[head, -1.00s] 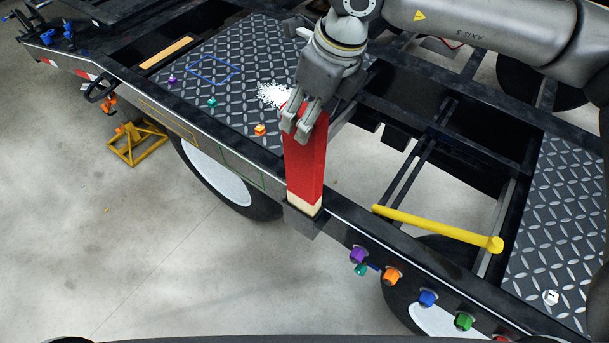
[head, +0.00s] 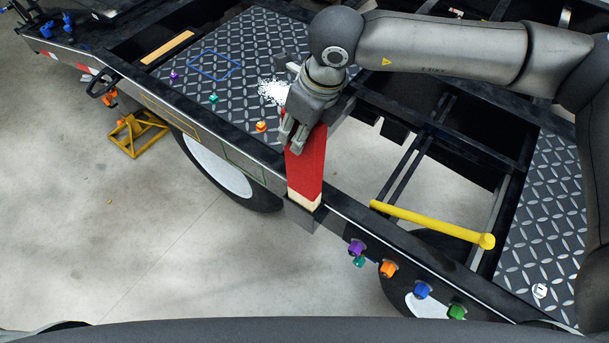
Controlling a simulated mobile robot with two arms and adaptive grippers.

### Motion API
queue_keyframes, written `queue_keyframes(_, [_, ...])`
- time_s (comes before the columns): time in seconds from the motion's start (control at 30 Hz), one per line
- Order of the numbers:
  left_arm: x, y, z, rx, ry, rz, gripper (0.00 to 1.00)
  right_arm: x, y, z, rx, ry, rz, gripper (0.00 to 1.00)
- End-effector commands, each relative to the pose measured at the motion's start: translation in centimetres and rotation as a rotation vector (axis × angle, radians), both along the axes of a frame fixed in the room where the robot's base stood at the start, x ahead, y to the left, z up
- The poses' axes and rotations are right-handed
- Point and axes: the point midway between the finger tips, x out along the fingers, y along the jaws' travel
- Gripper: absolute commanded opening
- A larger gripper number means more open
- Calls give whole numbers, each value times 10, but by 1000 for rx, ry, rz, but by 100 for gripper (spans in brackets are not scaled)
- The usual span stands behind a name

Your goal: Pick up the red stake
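The red stake (head: 308,170) stands upright at the near side rail of the trailer. Its pale bare lower end (head: 304,199) sits at a pocket on the rail. My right gripper (head: 291,138) is at the top of the stake, pointing down, with its fingers over the stake's upper left edge. The gripper hides part of the stake's top, and I cannot tell whether the fingers are closed on it. My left gripper is out of view.
A yellow bar (head: 430,224) lies across the frame opening right of the stake. Coloured knobs, including an orange one (head: 388,269), line the near rail. Tread plate (head: 240,70) lies behind left. A yellow jack stand (head: 137,135) is on the floor.

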Motion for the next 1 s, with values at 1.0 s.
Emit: queue_keyframes(1.0, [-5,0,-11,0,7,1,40,2,1,24,3,-6,-2,0])
